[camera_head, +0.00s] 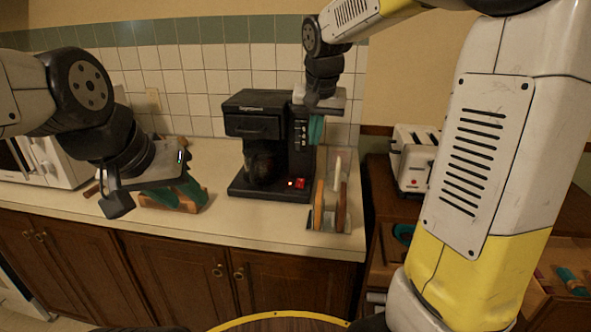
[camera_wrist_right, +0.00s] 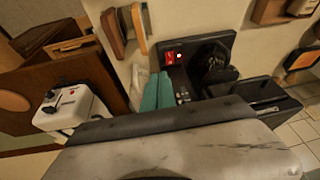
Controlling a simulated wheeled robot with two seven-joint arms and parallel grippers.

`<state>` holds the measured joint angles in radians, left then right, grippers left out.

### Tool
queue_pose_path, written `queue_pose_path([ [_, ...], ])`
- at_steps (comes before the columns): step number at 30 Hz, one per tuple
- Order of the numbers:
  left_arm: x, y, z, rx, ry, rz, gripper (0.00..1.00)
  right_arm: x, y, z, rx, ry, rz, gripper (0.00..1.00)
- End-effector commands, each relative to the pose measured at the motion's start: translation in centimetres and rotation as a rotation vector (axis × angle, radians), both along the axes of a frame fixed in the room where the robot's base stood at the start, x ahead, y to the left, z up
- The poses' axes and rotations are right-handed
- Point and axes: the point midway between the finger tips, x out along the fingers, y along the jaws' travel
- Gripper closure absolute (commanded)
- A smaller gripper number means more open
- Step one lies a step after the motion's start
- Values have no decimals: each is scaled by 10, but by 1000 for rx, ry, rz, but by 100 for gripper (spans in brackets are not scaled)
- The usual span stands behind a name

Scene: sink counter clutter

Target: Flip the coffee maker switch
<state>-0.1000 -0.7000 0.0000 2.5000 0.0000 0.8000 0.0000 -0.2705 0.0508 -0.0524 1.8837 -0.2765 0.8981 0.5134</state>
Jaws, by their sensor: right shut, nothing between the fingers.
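The black coffee maker (camera_head: 252,122) stands against the tiled wall. Its red switch (camera_head: 301,183) is at the right of its base, with a small orange light beside it. In the right wrist view the switch (camera_wrist_right: 172,57) shows on the coffee maker's base (camera_wrist_right: 205,44). My right gripper (camera_head: 316,132) is shut and empty, at the coffee maker's right side and above the switch. Its teal fingers (camera_wrist_right: 157,80) point toward the switch in the right wrist view, with a gap showing. My left gripper (camera_head: 178,194) hangs left of the coffee maker, over the counter; its finger spacing is unclear.
A white toaster (camera_head: 414,158) is further right. A white microwave (camera_head: 52,158) sits at the left. Counter in front of the coffee maker is clear.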

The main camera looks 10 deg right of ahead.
Motion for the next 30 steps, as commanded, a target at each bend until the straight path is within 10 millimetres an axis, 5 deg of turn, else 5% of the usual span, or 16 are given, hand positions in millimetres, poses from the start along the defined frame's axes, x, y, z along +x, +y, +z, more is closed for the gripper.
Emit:
queue_pose_path([
  [3,0,0,0,0,0,0,64,35,13,-16,-29,20,-34,100],
  [9,0,0,0,0,0,0,64,68,26,-33,-58,30,-77,100],
  [24,0,0,0,0,0,0,64,76,29,-38,-67,31,-89,100],
  [30,0,0,0,0,0,0,64,82,27,-58,-68,35,-91,100],
])
